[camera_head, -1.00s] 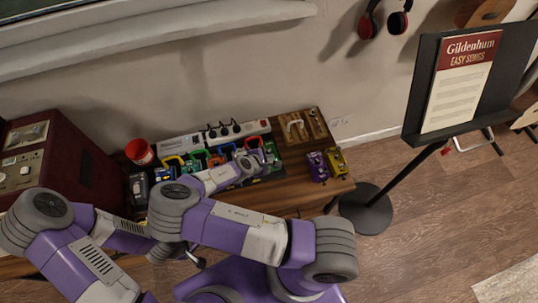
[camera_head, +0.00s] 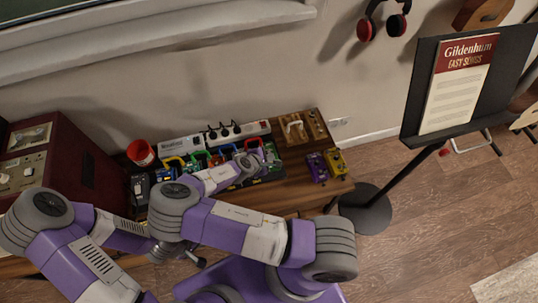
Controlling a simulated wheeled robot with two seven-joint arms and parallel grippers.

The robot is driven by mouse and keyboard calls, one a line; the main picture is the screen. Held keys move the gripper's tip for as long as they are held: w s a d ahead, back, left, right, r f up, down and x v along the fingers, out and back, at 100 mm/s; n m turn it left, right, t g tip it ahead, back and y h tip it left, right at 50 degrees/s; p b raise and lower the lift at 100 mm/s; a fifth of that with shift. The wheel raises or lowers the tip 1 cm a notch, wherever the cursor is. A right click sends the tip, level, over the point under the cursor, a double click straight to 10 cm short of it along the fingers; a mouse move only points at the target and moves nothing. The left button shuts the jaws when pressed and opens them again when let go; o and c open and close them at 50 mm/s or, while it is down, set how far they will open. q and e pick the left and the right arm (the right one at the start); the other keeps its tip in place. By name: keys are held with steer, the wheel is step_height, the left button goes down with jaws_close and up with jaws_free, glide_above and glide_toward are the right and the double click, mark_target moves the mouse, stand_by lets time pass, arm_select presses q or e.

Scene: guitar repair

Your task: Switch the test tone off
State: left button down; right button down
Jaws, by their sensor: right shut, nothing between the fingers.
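A dark red cabinet (camera_head: 83,170) stands at the far left, with a pale front panel (camera_head: 22,172) bearing a meter and knobs. I cannot tell which control belongs to the test tone. A row of colored pedals (camera_head: 174,163) lies on the wooden bench (camera_head: 296,171). My right gripper (camera_head: 262,158) is shut and empty over the right part of this row, right of the cabinet, and hides some of the pedals. I cannot tell whether it touches one. My left arm is at the lower left; its gripper end (camera_head: 196,259) is mostly hidden behind my right arm.
A white power strip (camera_head: 238,132) with black plugs lies behind the pedals. A red cup (camera_head: 141,152) stands near the cabinet. A purple pedal (camera_head: 317,167) and a yellow pedal (camera_head: 335,161) sit at the bench's right end. A music stand (camera_head: 405,125) stands right of it.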

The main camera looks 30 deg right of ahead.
step_height(320, 180, up, 6)
steer(key=p, duration=0.5)
steer(key=shift+f, duration=0.15)
stand_by(0.5)
